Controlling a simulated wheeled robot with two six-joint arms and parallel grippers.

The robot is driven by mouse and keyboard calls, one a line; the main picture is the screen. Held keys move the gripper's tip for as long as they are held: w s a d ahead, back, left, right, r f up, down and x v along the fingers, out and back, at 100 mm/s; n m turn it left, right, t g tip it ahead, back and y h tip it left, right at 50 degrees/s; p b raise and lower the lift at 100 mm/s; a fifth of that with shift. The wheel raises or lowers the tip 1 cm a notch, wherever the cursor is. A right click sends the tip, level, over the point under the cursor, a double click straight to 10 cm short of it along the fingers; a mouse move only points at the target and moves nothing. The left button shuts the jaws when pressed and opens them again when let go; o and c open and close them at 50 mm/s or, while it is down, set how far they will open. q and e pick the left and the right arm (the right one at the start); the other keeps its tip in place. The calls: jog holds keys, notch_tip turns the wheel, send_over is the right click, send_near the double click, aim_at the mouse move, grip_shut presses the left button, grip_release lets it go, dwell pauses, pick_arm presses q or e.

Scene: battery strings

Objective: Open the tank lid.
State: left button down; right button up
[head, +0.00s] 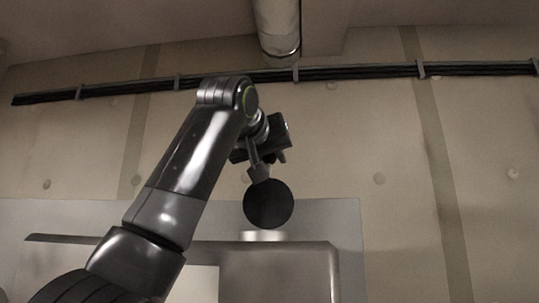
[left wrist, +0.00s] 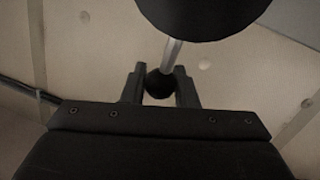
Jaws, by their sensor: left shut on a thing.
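The tank lid is a round black disc (head: 268,204), seen nearly face-on in the head view, so it stands tilted up. Its lower edge is just above a pale short neck (head: 263,236) on top of the grey tank (head: 285,272). In the left wrist view the dark disc (left wrist: 205,14) is at the top, with a metal rod (left wrist: 172,54) running from it to a black ball knob (left wrist: 159,87). My left gripper (head: 259,172) is above the disc. Its two fingers (left wrist: 160,82) are shut on the ball knob. Any hinge is hidden.
Black cables (head: 350,71) run along the beige wall behind. A pale pipe (head: 277,28) comes down from the ceiling above my left wrist. The space right of the disc looks clear. My left arm covers the left part of the tank.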

pick_arm(q)
jog(key=shift+w+d+f, duration=0.1)
jog(key=shift+w+f, duration=0.2)
jog(key=shift+f, duration=0.3)
jog(key=c, duration=1.3)
grip_release()
jog(key=shift+w, duration=0.1)
jog(key=shift+o, duration=0.6)
jog(key=shift+w, duration=0.45)
jog(key=shift+s+r, duration=0.2)
jog(key=shift+s, duration=0.35)
jog(key=b+v, duration=0.1)
jog(key=v, duration=0.1)
jog(key=b+v, duration=0.2)
jog(key=v, duration=0.1)
jog(key=b+v, duration=0.2)
jog(key=shift+s+a+f, duration=0.1)
jog(key=shift+a+f, duration=0.15)
jog(key=b+v, duration=0.3)
jog(key=v, duration=0.6)
jog(key=shift+r, duration=0.2)
jog(key=shift+f, duration=0.1)
